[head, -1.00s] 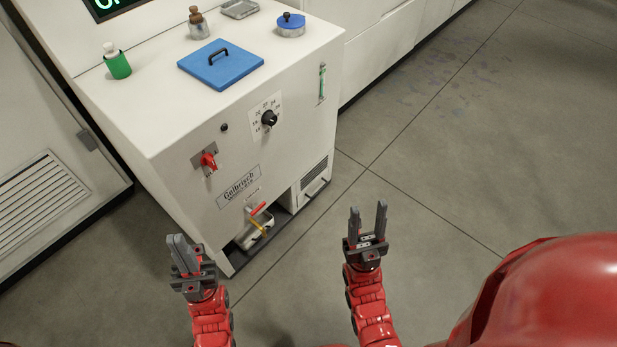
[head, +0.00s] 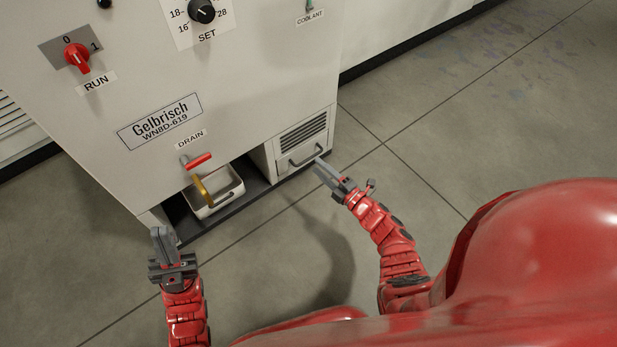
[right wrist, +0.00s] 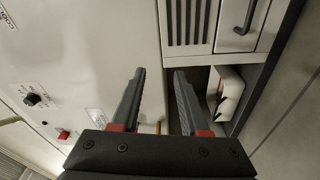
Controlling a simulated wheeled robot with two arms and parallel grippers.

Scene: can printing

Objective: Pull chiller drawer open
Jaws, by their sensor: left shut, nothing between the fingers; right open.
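The chiller (head: 235,85) is a white cabinet labelled Gelbrisch. Its drawer front (head: 290,158), low at the right corner below a dark vent grille (head: 303,132), looks closed. A grey bar handle (head: 306,157) is on it. The right wrist view shows the handle (right wrist: 247,18) at upper right, beyond the fingertips. My right gripper (head: 319,164) is open, close to the handle in the head view. In the right wrist view, nothing is between its fingers (right wrist: 158,72). My left gripper (head: 163,232) is shut and empty, left of the drain opening.
Left of the drawer, a white drain tray (head: 216,190) sits in an open recess under a red-handled drain valve (head: 199,160). A red RUN switch (head: 77,57) and a SET dial (head: 201,11) are higher up. The grey floor (head: 440,145) at right is clear.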

